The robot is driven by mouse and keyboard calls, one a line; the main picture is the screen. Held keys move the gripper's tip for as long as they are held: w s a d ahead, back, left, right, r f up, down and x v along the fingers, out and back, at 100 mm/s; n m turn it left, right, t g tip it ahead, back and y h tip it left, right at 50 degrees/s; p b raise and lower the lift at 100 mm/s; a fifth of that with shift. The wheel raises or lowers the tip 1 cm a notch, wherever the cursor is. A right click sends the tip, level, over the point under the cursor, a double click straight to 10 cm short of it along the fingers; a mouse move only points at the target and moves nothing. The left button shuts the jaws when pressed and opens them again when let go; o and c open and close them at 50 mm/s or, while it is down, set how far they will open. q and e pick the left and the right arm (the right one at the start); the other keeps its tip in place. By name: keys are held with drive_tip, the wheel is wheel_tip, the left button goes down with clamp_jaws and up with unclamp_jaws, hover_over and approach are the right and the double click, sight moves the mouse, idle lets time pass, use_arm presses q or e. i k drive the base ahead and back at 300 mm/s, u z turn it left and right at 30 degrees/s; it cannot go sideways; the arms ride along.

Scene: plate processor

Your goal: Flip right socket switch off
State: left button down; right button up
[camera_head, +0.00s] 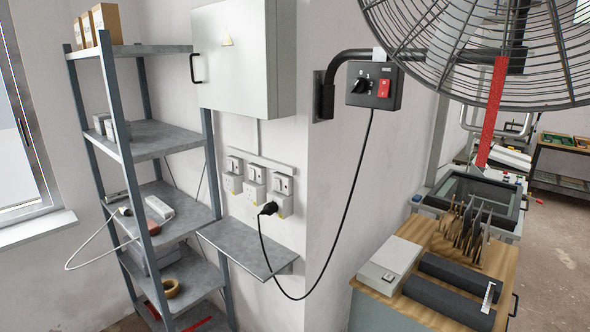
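A row of three white wall sockets hangs below the grey cabinet: the left socket (232,183), the middle socket (254,193) and the right socket (284,203). Each has a switch above it. The right socket switch (283,184) is small here, and I cannot tell whether it is on or off. A black plug (268,208) sits in the right socket. Its black cable (333,240) hangs down and rises to the fan's control box (374,86). Neither of my grippers is in view.
A small grey wall shelf (250,248) juts out below the sockets. A grey metal rack (150,140) stands to their left and the cabinet (245,60) is above. A large caged fan (480,40) and a wooden bench (455,245) are on the right.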

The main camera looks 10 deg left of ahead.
sight(277, 181)
drive_tip(key=i, duration=1.45)
drive_tip(key=u, duration=0.1)
